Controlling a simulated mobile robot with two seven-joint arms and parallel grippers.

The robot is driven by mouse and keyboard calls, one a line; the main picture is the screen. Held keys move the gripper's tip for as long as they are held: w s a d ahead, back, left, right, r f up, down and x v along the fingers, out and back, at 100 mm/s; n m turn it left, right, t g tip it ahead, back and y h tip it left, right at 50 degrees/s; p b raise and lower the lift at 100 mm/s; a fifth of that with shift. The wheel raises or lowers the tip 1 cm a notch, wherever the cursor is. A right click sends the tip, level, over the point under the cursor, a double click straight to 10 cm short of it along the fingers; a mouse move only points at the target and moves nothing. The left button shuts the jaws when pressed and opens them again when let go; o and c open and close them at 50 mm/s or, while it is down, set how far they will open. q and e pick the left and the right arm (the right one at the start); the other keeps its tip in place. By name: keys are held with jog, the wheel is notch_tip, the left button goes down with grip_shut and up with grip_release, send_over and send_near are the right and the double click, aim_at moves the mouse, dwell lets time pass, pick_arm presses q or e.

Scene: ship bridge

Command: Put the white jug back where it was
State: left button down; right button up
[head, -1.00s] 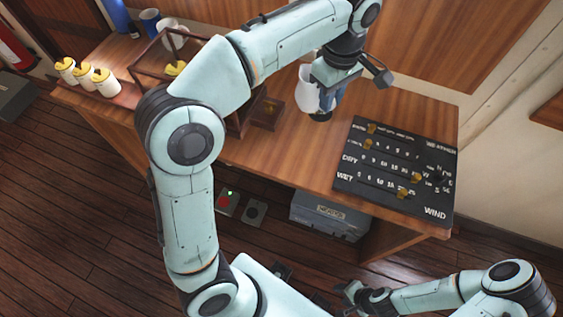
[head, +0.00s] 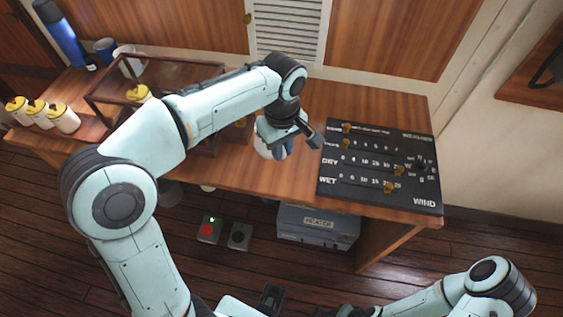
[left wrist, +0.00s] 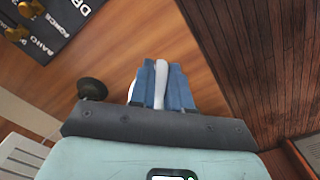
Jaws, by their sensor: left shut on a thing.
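The white jug (head: 262,146) is at my left gripper (head: 284,146), above or on the wooden desk, left of the black weather board. The gripper and its blue fingers hide much of it. In the left wrist view the blue fingers (left wrist: 163,88) are shut on a white part of the jug (left wrist: 162,80). I cannot tell whether the jug's base touches the desk. My right gripper (head: 345,312) is at the bottom edge of the head view, too cut off to read.
The black weather board (head: 375,170) lies right of the jug. A blue bottle (head: 62,35), a blue cup (head: 105,48) and a white mug (head: 128,62) stand at back left.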

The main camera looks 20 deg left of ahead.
pick_arm(q)
jog(key=shift+f+b, duration=0.35)
jog(key=shift+f, duration=2.35)
jog(key=shift+f, duration=0.1)
jog(key=shift+f, duration=0.15)
jog(key=c, duration=1.1)
grip_release()
notch_tip(320, 180, up, 12)
jog(key=shift+r+p, duration=0.25)
jog(key=shift+p, duration=0.9)
